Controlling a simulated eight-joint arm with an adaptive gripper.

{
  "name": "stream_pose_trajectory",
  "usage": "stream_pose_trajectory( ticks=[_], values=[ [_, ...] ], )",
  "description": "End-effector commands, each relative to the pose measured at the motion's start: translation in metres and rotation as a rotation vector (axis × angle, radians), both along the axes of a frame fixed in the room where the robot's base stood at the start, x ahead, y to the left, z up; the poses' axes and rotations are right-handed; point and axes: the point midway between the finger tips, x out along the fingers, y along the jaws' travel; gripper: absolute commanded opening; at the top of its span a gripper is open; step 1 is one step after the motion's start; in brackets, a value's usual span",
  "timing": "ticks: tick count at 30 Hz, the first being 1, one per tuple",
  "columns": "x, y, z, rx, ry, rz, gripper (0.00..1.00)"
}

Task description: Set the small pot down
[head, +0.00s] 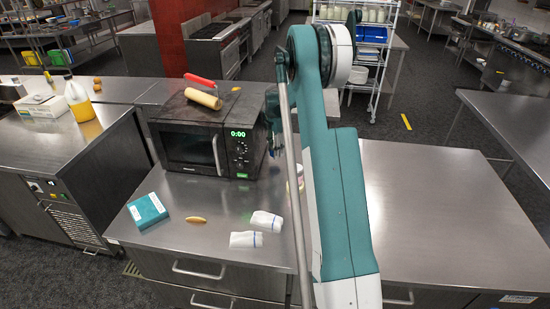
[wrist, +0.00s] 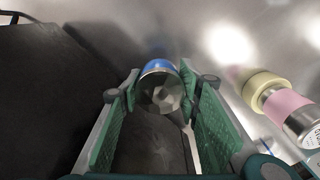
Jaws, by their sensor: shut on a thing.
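The small pot (wrist: 160,88) shows in the wrist view as a small round metallic thing with a blue edge, between the green finger pads of my gripper (wrist: 160,95). My gripper is shut on it. In the head view my gripper is mostly hidden by my arm, beside the right side of the microwave (head: 190,146); I cannot make out the pot there. Whether the pot touches the steel counter (head: 425,215) below is not clear.
The dark microwave side (wrist: 45,100) is close on the left in the wrist view. A pink-banded can (wrist: 287,108) stands close on the right. A rolling pin (head: 203,98) lies on the microwave. A teal box (head: 148,210) and white packets (head: 266,221) lie in front.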

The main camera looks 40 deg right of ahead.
Motion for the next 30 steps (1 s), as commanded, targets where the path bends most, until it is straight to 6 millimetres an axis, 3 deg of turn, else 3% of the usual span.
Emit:
stream_pose_trajectory(
  ticks=[8, 21, 30],
  values=[
    [0.0, 0.0, -0.001, 0.0, 0.0, 0.0, 0.2],
    [0.0, 0.0, -0.041, 0.0, 0.0, 0.0, 0.2],
    [0.0, 0.0, -0.044, 0.0, 0.0, 0.0, 0.2]
  ],
)
